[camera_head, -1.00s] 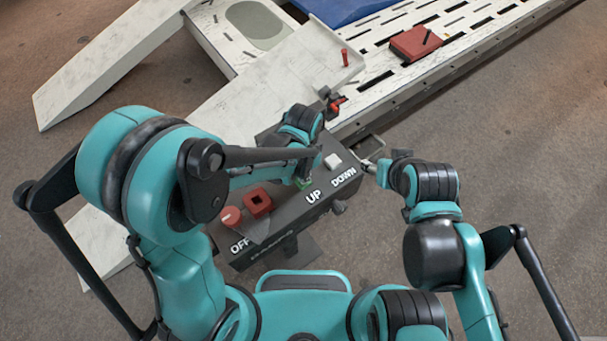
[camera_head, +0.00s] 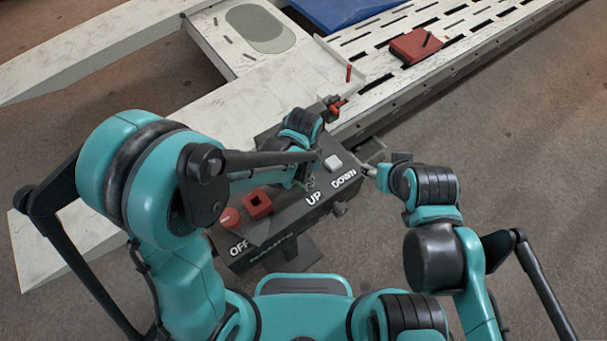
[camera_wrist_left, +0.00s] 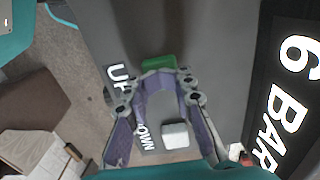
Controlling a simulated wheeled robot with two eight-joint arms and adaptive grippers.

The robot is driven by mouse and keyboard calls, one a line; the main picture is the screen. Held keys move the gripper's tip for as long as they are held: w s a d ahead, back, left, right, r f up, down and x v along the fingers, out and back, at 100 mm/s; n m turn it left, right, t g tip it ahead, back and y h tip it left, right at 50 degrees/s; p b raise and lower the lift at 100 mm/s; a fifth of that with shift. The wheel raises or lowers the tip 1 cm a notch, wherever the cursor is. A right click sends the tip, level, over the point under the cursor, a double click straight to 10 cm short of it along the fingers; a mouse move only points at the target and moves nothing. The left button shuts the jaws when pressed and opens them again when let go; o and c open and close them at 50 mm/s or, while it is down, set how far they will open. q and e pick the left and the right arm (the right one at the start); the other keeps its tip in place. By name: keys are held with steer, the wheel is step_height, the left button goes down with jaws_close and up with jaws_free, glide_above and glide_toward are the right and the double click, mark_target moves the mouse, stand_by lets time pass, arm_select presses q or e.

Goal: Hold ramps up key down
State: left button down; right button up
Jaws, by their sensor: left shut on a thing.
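The dark control box (camera_head: 310,222) carries the labels OFF, UP and DOWN. My left gripper (camera_head: 305,182) reaches down over its top beside UP and largely hides the green key there in the head view. In the left wrist view, the green key (camera_wrist_left: 158,63) shows at the tips of my left gripper (camera_wrist_left: 158,77), whose fingers are closed in on it. The pale DOWN key (camera_head: 332,162) is uncovered, and also shows in the left wrist view (camera_wrist_left: 175,135). My right gripper (camera_head: 368,171) is beside the box's right end; its finger gap is unclear. Two white ramps (camera_head: 90,55) (camera_head: 70,215) extend left.
A red knob (camera_head: 230,217) and a red square guard (camera_head: 257,203) are on the box near OFF. Behind lies a slotted white frame bench (camera_head: 470,45) with a red block (camera_head: 415,45) on it. Open floor lies to the right.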

arm_select(q)
steer(key=shift+r, duration=0.1)
step_height(320, 180, up, 5)
steer(key=p, duration=0.3)
steer(key=shift+w+r+p, duration=0.1)
steer(key=shift+r+p, duration=0.05)
steer(key=shift+p, duration=0.15)
step_height(320, 180, up, 9)
steer(key=p, duration=0.1)
steer(key=shift+f, duration=0.2)
